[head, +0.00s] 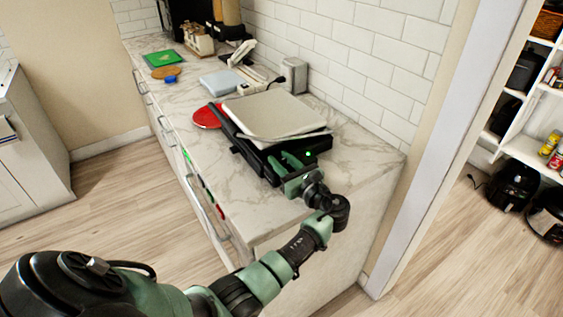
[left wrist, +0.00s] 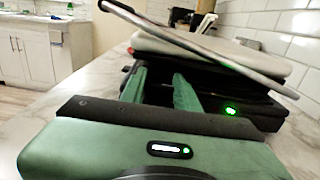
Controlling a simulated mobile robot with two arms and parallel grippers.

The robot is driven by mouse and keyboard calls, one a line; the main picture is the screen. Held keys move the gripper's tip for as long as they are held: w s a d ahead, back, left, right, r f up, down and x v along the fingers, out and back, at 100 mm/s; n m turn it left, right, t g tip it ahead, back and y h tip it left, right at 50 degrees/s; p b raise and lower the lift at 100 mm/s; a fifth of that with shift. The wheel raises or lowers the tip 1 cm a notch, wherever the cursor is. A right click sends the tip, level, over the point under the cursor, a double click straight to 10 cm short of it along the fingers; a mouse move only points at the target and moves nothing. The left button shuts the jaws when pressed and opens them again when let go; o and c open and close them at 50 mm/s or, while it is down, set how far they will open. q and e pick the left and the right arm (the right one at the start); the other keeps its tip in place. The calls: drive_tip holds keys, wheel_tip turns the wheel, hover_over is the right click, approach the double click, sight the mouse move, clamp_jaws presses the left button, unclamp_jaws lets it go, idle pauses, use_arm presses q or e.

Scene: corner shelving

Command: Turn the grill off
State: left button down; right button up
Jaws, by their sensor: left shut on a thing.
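The grill (head: 275,113) is a black contact grill with a pale silver lid, standing on the marble counter. It also shows in the left wrist view (left wrist: 205,48), with a silver handle bar slanting across its front. A small green light glows on its near side (left wrist: 230,111). My left gripper (head: 287,163) is at the near, lower side of the grill, with its green fingers against the black body. The fingers are a little apart with a dark part of the grill between them; exactly which part is hidden. My right gripper is not in view.
The marble counter (head: 340,146) is bare at the grill's near right corner. A red round item (head: 207,117) lies left of the grill. Behind are a grey canister (head: 294,75), a white appliance and a green board (head: 160,58). A tiled wall runs along the right.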

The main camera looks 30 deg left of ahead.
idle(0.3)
use_arm(q)
drive_tip(key=c, duration=1)
unclamp_jaws()
drive_tip(key=shift+c, duration=0.2)
drive_tip(key=b+v, duration=0.1)
drive_tip(key=v, duration=0.5)
drive_tip(key=shift+d, duration=0.3)
drive_tip(key=shift+s+d, duration=0.3)
drive_tip(key=shift+d, duration=0.25)
